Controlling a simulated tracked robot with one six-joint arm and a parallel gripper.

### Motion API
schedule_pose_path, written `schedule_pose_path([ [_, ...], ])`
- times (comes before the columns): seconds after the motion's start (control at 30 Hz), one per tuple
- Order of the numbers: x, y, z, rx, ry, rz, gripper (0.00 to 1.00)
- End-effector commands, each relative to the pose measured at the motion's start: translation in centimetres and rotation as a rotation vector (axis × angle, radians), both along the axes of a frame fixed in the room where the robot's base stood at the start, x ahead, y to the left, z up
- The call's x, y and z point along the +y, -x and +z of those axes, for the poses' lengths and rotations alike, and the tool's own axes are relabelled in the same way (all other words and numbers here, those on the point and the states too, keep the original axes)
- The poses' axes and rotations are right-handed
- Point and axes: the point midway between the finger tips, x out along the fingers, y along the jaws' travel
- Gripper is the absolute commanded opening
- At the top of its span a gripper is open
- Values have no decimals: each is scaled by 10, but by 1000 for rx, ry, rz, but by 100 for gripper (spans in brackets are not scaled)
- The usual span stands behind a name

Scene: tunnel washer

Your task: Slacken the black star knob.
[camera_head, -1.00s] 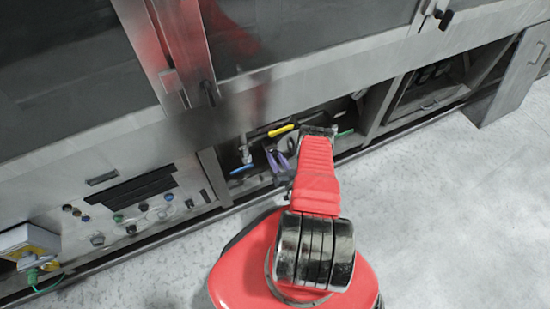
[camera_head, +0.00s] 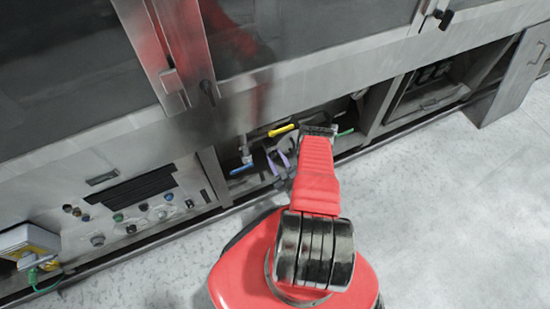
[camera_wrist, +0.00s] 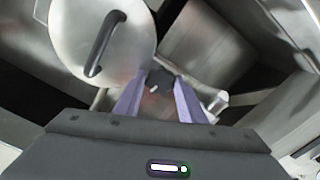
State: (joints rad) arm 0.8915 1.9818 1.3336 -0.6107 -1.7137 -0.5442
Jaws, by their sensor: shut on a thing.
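The black star knob (camera_wrist: 160,79) shows in the wrist view between the tips of my gripper's purple fingers. My gripper (camera_wrist: 158,92) is shut on it, with one finger on each side. In the head view my gripper (camera_head: 279,163) reaches into the open lower bay of the washer, left of my red arm. The knob cannot be made out in the head view. Its lower part is hidden by the fingers in the wrist view.
A round metal cover with a dark bar handle (camera_wrist: 105,43) sits close to the left of the knob. A metal cylinder (camera_wrist: 208,45) is at the right. In the head view, a yellow handle (camera_head: 281,130), a blue handle (camera_head: 241,169) and a green handle (camera_head: 345,133) are nearby.

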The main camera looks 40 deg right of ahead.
Motion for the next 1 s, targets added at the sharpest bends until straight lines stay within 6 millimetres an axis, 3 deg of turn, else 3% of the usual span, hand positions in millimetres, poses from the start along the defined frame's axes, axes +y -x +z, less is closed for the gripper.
schedule_pose_path([
  [0.4, 5, 1, -4, 69, 205, 8, 14],
  [0.9, 6, 1, -4, 76, 229, 11, 14],
  [0.93, 6, 1, -4, 75, 228, 11, 38],
  [1.0, 6, 1, -3, 75, 229, 10, 43],
])
